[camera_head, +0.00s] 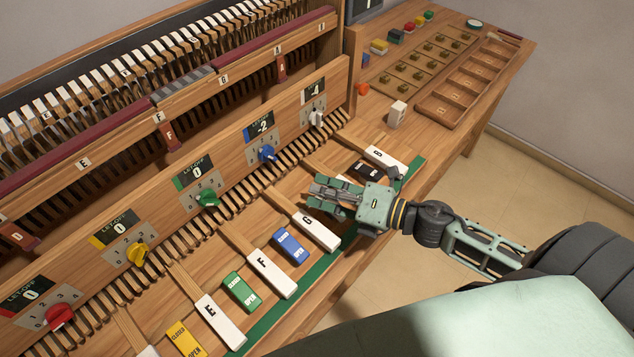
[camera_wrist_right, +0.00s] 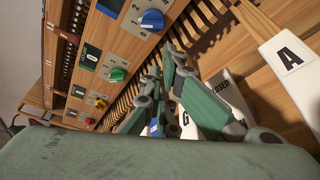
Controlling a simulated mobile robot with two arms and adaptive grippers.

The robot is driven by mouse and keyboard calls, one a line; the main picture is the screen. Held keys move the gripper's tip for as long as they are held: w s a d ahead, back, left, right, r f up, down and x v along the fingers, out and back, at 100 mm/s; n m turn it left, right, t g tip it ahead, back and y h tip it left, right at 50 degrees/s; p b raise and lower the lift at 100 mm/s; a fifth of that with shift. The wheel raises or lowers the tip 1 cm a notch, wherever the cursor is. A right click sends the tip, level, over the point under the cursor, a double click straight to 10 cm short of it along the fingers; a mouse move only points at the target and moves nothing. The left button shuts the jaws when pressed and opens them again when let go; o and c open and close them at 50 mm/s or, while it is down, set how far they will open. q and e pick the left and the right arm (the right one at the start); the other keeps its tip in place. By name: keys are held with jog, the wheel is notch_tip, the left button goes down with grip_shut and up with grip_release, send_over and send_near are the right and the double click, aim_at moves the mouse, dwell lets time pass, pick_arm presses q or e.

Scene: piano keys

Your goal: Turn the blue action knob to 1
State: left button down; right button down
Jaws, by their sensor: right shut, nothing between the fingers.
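The blue knob (camera_head: 267,153) sits on the upright wooden panel, under a small display (camera_head: 262,127) with a blue edge that appears to read -2. A number dial surrounds the knob. In the right wrist view the blue knob (camera_wrist_right: 152,20) shows at the top with its white pointer mark. My right gripper (camera_head: 318,190) is shut and empty, over the keys to the right of and in front of the blue knob, apart from it. Its fingers (camera_wrist_right: 170,62) also show in the wrist view, below the knob. My left gripper is not in view.
Green (camera_head: 208,198), yellow (camera_head: 138,252), red (camera_head: 60,316) and white (camera_head: 317,118) knobs line the same panel. Lettered white keys and coloured slides lie in front, with the G key (camera_head: 318,232) near my gripper. A tray (camera_head: 470,84) and small blocks stand on the right table.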

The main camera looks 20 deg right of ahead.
aim_at(269, 155)
jog(key=w+r+n+t+h, duration=0.1)
jog(key=w+n, duration=0.3)
jog(key=n, duration=0.6)
jog(key=w+a+r+n+t+h+b, duration=0.1)
jog(key=w+r+n+t+h, duration=0.1)
jog(key=n, duration=0.8)
jog(key=w+a+r+n+t+h+b, duration=0.1)
jog(key=w+n+t+h, duration=0.3)
jog(key=n, duration=0.6)
jog(key=shift+w+r+h, duration=0.3)
jog(key=shift+w+h, duration=0.3)
jog(key=shift+w, duration=0.2)
jog(key=shift+s+a+f, duration=0.25)
jog(key=shift+a+f, duration=0.1)
jog(key=shift+a, duration=0.1)
